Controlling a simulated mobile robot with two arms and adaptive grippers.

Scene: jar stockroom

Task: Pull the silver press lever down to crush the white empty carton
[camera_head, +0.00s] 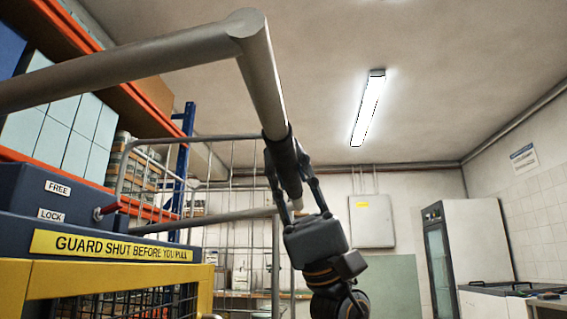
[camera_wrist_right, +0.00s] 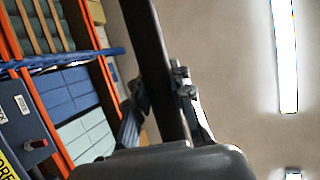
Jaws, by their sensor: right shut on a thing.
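The silver press lever (camera_head: 130,68) runs in from the upper left, bends at a rounded corner, and comes down as a straight grip bar. My right gripper (camera_head: 288,158) is shut around the lower part of that bar, one finger on each side. In the right wrist view the lever (camera_wrist_right: 156,60) passes as a dark bar between the fingers of my right gripper (camera_wrist_right: 163,95). The white carton is not visible in either view. My left gripper is not in view.
The dark press housing (camera_head: 40,240) with FREE and LOCK labels and a small red-tipped pin (camera_head: 105,211) stands left. Below it is a yellow mesh guard (camera_head: 130,278). A wire cage (camera_head: 232,180) and orange-blue shelving (camera_head: 120,65) stand behind. A tall cabinet (camera_head: 470,240) stands at the far right.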

